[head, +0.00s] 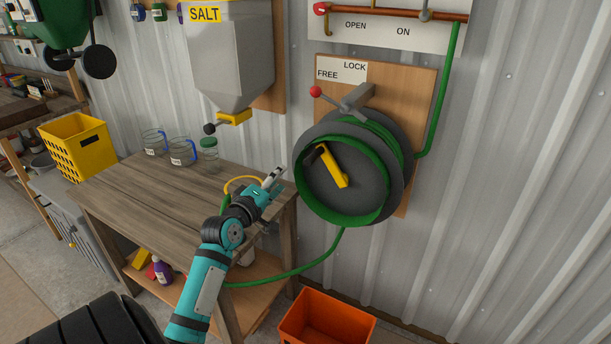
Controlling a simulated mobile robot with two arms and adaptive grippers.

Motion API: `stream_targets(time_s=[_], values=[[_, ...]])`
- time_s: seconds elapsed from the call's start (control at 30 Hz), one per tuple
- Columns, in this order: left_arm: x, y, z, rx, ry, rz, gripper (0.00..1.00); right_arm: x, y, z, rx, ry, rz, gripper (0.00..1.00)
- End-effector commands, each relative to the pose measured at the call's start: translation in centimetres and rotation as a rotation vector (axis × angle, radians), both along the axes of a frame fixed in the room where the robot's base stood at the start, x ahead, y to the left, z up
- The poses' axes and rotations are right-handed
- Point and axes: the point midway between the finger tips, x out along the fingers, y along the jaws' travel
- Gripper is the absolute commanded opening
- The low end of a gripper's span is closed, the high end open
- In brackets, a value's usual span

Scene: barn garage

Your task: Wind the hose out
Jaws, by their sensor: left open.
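The hose reel (392,131) is a dark grey drum on a wooden wall board, with green hose (375,203) wound on it. A yellow crank handle (334,166) crosses its face. Above it, a lever with a red ball (316,91) points left, below the FREE label. Hose leaves the reel's underside and sags left behind my arm. A green piece with a yellow loop (242,179) shows beside my left gripper; I cannot tell whether it joins this hose. My left gripper (277,173) is open, over the table's right edge, left of the reel and apart from it. My right gripper is out of view.
A wooden table (125,189) holds glass jugs (182,153) and a green-lidded jar (209,156). A salt hopper (232,65) hangs above it. A yellow crate (75,145) stands left, and an orange bin (326,318) below the reel.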

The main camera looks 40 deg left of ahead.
Motion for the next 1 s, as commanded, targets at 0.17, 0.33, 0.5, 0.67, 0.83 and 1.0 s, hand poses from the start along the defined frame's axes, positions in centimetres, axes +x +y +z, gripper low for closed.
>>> stream_targets(time_s=[0.17, 0.33, 0.5, 0.67, 0.83, 1.0], values=[[-1.6, -2.6, -0.8, 0.644, 0.156, -0.054, 0.46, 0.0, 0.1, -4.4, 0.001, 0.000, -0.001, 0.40], [-1.0, -3.5, 0.0, 0.794, 0.179, -0.070, 0.46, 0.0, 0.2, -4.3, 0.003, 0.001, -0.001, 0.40], [1.6, -2.8, 0.3, 0.789, 0.177, -0.067, 0.46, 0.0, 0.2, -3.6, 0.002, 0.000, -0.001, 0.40], [5.1, -1.9, 0.3, 0.784, 0.177, -0.066, 0.46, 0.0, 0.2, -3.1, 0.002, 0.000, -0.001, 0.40], [8.7, -1.0, 0.3, 0.783, 0.178, -0.066, 0.46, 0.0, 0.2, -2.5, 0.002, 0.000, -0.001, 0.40], [12.0, -0.2, 0.2, 0.783, 0.179, -0.066, 0.46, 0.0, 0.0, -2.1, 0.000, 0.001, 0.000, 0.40]])
